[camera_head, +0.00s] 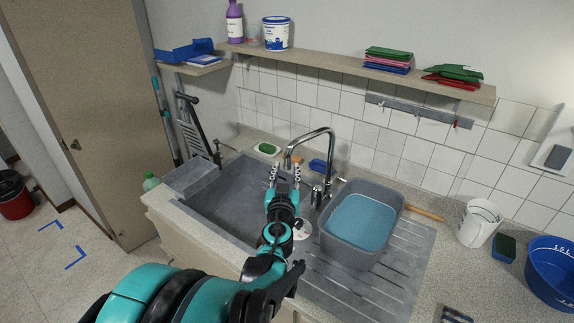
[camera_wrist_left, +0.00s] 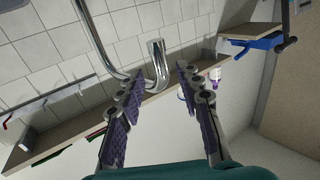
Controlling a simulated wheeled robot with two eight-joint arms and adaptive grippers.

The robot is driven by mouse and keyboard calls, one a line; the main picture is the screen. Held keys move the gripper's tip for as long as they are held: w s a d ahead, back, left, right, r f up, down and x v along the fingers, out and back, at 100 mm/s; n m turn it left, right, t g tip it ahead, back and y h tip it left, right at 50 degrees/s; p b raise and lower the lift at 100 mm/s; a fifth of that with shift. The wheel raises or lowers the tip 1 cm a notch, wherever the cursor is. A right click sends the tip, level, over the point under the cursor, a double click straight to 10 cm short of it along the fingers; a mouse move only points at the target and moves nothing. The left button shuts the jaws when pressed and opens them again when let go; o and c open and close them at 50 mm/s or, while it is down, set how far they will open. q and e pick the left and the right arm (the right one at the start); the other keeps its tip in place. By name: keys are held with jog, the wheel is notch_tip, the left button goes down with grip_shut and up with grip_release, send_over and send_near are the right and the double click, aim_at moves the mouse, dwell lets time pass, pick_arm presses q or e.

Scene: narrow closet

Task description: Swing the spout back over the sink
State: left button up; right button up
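The chrome faucet spout (camera_head: 318,134) rises from behind the sink and arches to the left, its tip above the back right part of the grey sink basin (camera_head: 222,205). In the left wrist view the curved spout end (camera_wrist_left: 158,65) shows just ahead, in line with the gap between the fingers. My left gripper (camera_head: 284,172) is open, with its fingers pointing up toward the spout tip. In the left wrist view the gripper (camera_wrist_left: 160,82) has its fingers apart and nothing clamped between them; contact with the spout cannot be told. My right gripper is not in view.
A shelf (camera_head: 340,72) with containers and cloths runs along the wall. A white bucket (camera_head: 478,225) and blue bucket (camera_head: 552,268) stand at the right.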

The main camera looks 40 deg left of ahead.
pick_arm(q)
jog(key=shift+c, duration=0.3)
jog(key=shift+d, duration=0.1)
jog(key=c, duration=0.5)
jog(key=shift+w+d+m, duration=0.1)
jog(key=shift+d+m, duration=0.2)
jog(key=shift+m, duration=0.1)
grip_shut()
jog(key=s+d+m+g+y+p, duration=0.45)
jog(key=d+m, duration=0.65)
jog(key=m, duration=0.3)
jog(key=shift+h, duration=0.45)
jog(key=x, duration=0.4)
jog(key=b+x, duration=0.1)
jog(key=x, duration=0.4)
jog(key=b+x, duration=0.1)
jog(key=x, duration=0.3)
jog(key=shift+a+f, duration=0.4)
jog(key=shift+a, duration=0.05)
